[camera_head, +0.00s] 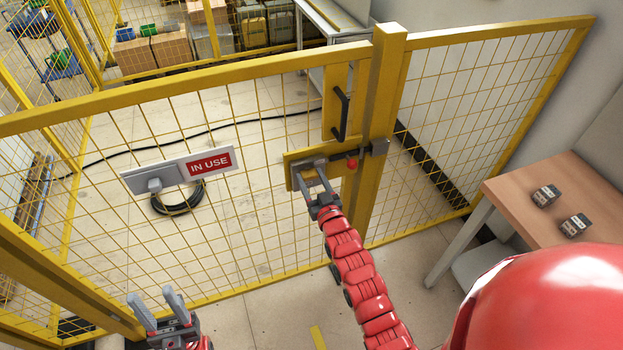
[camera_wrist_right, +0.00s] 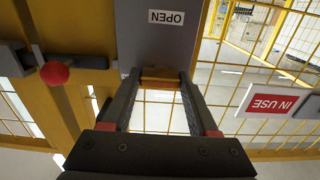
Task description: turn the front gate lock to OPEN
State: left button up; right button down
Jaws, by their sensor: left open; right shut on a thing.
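The front gate lock (camera_head: 298,178) is a grey plate on a yellow panel near the gate's latch edge. In the right wrist view, the grey plate (camera_wrist_right: 152,45) carries a white OPEN label (camera_wrist_right: 166,17), seen upside down. My right gripper (camera_head: 311,168) reaches the lock. Its fingers (camera_wrist_right: 158,78) are spread apart and closed on part of the lock at the plate's lower edge; the exact grip is hard to see. A red knob (camera_head: 352,163) sits on a dark bolt (camera_head: 373,149) beside it. My left gripper (camera_head: 158,308) is open and empty, low and apart from the gate.
The yellow mesh gate (camera_head: 200,83) spans the view, with a black handle (camera_head: 341,113) above the lock. A grey plate with a red IN USE sign (camera_head: 208,163) hangs left of the lock. A wooden table (camera_head: 540,180) with two small dark boxes stands at right.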

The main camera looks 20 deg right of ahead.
jog(key=m+b, duration=1.1)
jog(key=m, duration=0.6)
jog(key=shift+f+m, duration=0.1)
jog(key=shift+m, duration=0.2)
dwell(0.7)
jog(key=shift+c, duration=0.8)
grip_release()
jog(key=shift+a, duration=0.1)
